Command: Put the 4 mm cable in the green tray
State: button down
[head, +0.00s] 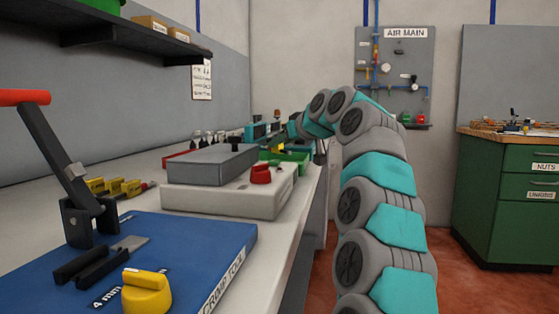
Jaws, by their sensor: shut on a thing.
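My gripper (290,136) is far down the bench, at the end of my arm, small and partly lost among other things. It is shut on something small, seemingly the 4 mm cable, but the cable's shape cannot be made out. A small yellow spot (282,148) shows just below the gripper; I cannot tell whether it belongs to the held thing. The green tray (298,157) lies on the bench below and close to the gripper. The grey and white box in front hides part of the tray, and its inside is not visible.
A white box with a red knob (261,174) and grey top stands mid-bench. A blue crimp tool (200,262) with a yellow knob (146,293) and red-ended lever is nearest. Yellow pieces (115,187) lie left. A shelf (120,37) overhangs the bench. A green cabinet (505,210) stands right.

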aim_at(280, 153)
jog(key=shift+f, duration=0.1)
jog(key=shift+s+a+f+b, duration=0.1)
jog(key=shift+f+b, duration=0.35)
jog(key=shift+f, duration=1.3)
jog(key=shift+f+b, duration=0.1)
jog(key=shift+b, duration=0.2)
jog(key=c, duration=0.8)
grip_release()
jog(key=shift+o, duration=0.2)
